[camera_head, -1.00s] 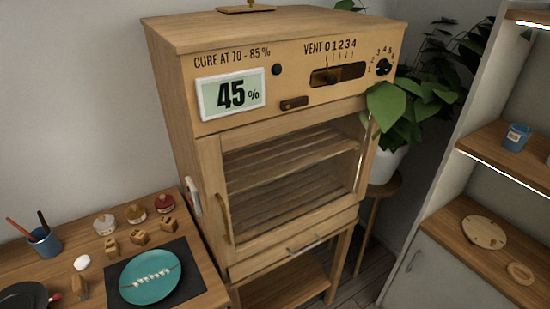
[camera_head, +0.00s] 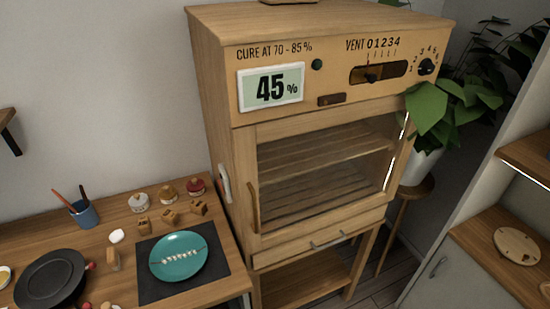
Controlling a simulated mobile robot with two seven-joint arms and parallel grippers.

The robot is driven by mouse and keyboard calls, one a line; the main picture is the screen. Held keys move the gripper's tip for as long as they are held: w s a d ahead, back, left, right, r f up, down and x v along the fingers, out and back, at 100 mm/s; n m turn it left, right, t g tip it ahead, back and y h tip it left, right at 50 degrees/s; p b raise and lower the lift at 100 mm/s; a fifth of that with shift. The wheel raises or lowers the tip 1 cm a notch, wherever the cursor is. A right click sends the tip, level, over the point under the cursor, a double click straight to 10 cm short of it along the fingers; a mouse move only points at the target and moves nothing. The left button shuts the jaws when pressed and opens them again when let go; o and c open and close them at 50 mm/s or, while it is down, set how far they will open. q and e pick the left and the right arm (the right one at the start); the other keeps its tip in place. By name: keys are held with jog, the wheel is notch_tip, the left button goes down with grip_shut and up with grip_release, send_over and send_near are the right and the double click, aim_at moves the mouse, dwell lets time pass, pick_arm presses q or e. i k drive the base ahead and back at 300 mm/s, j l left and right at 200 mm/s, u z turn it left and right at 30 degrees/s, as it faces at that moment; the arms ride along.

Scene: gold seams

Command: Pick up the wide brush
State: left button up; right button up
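I cannot tell for sure which thing is the wide brush. A blue cup (camera_head: 84,214) at the left back of the wooden table holds two upright sticks, a red-brown handle (camera_head: 62,199) and a dark handle (camera_head: 83,192); their lower ends are hidden in the cup. A small tan upright thing (camera_head: 114,259) stands left of the dark mat; it is too small to identify. Neither of my grippers is in view.
A teal plate (camera_head: 180,268) with a seam of white bits lies on a dark mat (camera_head: 152,287). Several jars and small wooden blocks stand behind it. A black round pan (camera_head: 50,277) is at left. A tall wooden cabinet (camera_head: 240,150), door shut, reads 45%.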

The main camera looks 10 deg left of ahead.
aim_at(112, 260)
jog(key=u, duration=1.55)
